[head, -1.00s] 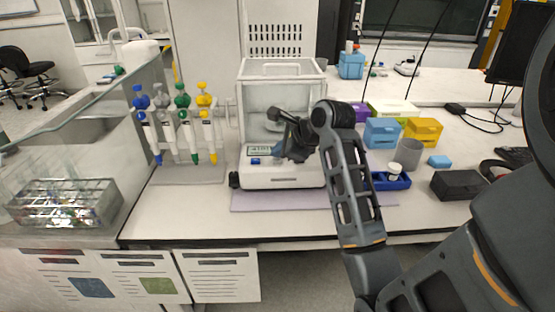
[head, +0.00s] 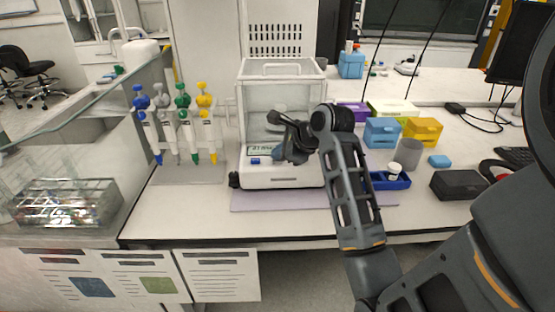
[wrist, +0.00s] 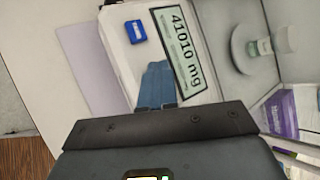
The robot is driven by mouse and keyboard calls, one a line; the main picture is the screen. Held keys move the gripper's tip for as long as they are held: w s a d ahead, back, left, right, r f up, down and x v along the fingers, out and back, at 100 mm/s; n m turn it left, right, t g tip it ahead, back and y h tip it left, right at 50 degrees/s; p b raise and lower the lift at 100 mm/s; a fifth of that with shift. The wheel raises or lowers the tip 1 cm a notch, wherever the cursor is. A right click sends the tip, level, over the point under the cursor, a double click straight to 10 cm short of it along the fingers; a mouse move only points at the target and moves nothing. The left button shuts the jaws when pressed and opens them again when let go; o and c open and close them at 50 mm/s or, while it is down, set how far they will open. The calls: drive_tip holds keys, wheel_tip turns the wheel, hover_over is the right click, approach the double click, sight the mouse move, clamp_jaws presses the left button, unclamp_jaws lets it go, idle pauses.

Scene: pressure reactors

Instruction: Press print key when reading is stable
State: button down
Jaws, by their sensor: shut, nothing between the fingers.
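The white balance (head: 284,180) with a glass draft shield stands on a lilac mat (head: 290,201) on the bench. Its display (wrist: 179,50) reads "41010 mg" in the wrist view. A blue key (wrist: 135,31) sits on the front panel beside the display; it also shows in the head view (head: 255,161). My gripper (wrist: 157,82) has its blue fingers together, close in front of the panel, below the display and apart from the blue key in the wrist view. In the head view my gripper (head: 280,153) covers part of the panel. A small vial (wrist: 265,46) stands on the round pan inside.
A pipette stand (head: 188,174) is left of the balance. Right of it are a blue tray (head: 385,183) with a white-capped container, a grey cup (head: 409,152), blue and yellow boxes (head: 423,130) and a black box (head: 458,185).

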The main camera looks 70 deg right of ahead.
sight(280, 162)
drive_tip(key=shift+r, duration=0.1)
drive_tip(key=shift+r+p, duration=0.75)
drive_tip(key=shift+p, duration=0.55)
drive_tip(key=shift+r+p, duration=0.75)
drive_tip(key=shift+r, duration=1.75)
